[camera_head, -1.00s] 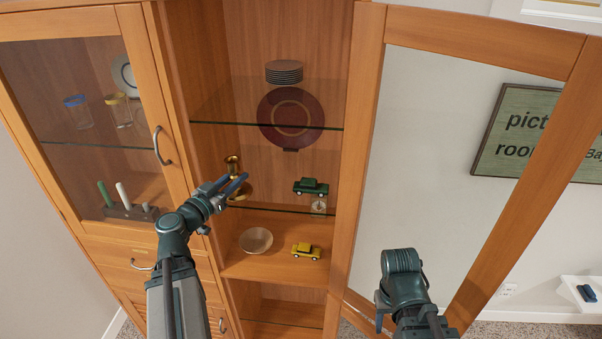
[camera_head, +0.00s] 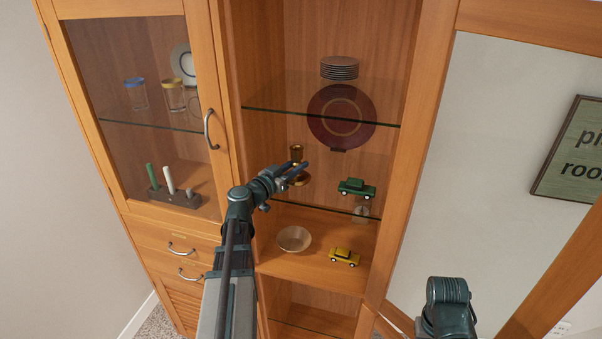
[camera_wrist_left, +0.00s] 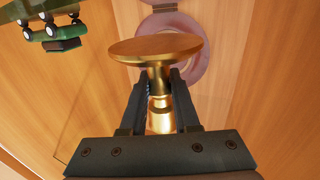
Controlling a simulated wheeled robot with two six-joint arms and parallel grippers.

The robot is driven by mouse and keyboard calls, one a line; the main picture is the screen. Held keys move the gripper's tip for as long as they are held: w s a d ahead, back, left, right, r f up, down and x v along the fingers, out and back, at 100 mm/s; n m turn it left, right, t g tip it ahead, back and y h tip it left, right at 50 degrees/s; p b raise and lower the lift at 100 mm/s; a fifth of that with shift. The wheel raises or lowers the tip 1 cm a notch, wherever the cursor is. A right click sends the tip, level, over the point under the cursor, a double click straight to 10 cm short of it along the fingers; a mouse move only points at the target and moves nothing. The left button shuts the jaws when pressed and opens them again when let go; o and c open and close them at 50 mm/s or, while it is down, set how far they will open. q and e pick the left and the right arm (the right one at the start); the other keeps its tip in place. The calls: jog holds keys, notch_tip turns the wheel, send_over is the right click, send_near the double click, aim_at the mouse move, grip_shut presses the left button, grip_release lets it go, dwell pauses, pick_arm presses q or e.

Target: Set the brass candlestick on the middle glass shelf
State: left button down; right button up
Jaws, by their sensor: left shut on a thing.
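My left gripper (camera_head: 294,172) is shut on the brass candlestick (camera_head: 297,152), inside the open middle bay of the cabinet. The left wrist view shows the candlestick's stem (camera_wrist_left: 158,88) between the two fingers and its wide round disc (camera_wrist_left: 157,47) beyond the fingertips. The middle glass shelf (camera_head: 325,209) is a thin pane with a green toy car (camera_head: 357,188) on its right part. The candlestick is left of the car, near the shelf's level; I cannot tell whether it touches the glass. My right arm shows at the lower right, but its gripper is out of view.
A bowl (camera_head: 293,239) and a yellow car (camera_head: 344,257) stand on the wooden board below. The open glass door (camera_head: 430,140) is at right; a closed door (camera_head: 135,65) is at left.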

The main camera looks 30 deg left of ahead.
pick_arm(q)
jog(key=shift+w+a+f+b, duration=0.25)
jog(key=shift+w+f+b, duration=0.5)
jog(key=shift+w, duration=0.25)
jog(key=shift+w+a+f+b, duration=0.25)
jog(key=shift+w+f+b, duration=0.5)
jog(key=shift+w, duration=0.25)
jog(key=shift+r, duration=0.15)
jog(key=shift+s, duration=0.1)
jog(key=c, duration=0.6)
grip_release()
jog(key=shift+c, duration=0.2)
jog(key=shift+r+p, duration=0.15)
jog(key=shift+p, duration=0.15)
jog(key=s, duration=0.4)
jog(key=s+a, duration=0.1)
jog(key=s, duration=0.7)
jog(key=shift+a, duration=0.4)
jog(key=shift+w+d, duration=0.1)
